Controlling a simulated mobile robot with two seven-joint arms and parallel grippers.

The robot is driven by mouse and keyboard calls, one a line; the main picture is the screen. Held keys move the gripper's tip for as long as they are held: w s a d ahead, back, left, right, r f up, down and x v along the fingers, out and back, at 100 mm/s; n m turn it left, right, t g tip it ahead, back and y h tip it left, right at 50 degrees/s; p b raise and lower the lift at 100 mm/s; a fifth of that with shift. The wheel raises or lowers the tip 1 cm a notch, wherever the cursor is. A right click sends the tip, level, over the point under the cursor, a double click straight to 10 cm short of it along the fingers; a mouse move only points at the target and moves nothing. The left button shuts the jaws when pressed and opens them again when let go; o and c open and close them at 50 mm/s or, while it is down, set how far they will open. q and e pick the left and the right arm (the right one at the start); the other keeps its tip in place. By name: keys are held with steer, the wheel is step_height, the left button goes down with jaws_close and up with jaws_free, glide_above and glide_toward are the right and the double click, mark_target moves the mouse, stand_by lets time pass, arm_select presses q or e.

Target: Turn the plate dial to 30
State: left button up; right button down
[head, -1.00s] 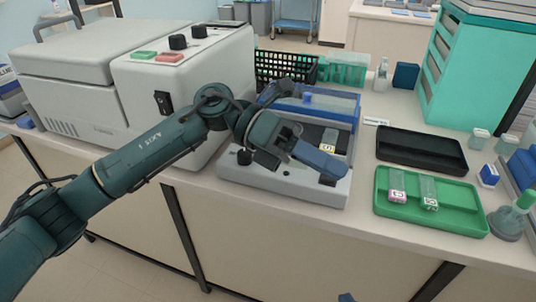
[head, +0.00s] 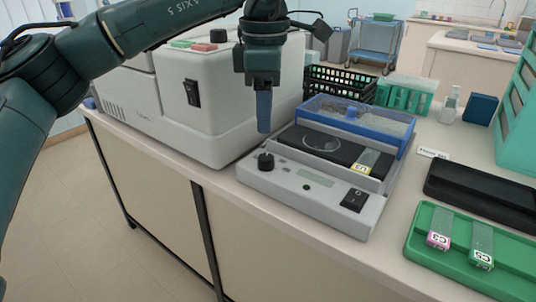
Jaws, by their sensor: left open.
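The plate device (head: 310,211) is a light grey box on the bench with a black heating surface and a blue-framed clear lid raised behind it. Its dial (head: 266,162) is a small black knob at the left end of the front panel. Any scale marks are too small to read. My left gripper (head: 264,126) points straight down above and just behind the dial in the picture, apart from it. It is open and seen edge-on, so one blue finger hides the other. My right gripper is out of view.
A slide (head: 368,161) lies on the plate's right side, near a black rocker switch (head: 354,200). A large grey machine (head: 225,110) stands close on the left. A green tray (head: 424,243) with two slides and a black tray (head: 480,193) are on the right.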

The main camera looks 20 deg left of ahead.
mark_target(266, 157)
arm_select(q)
steer(key=f+b, duration=0.1)
steer(key=f, duration=0.8)
steer(key=shift+w, duration=0.2)
steer(key=shift+c, duration=0.4)
steer(key=c, duration=0.9)
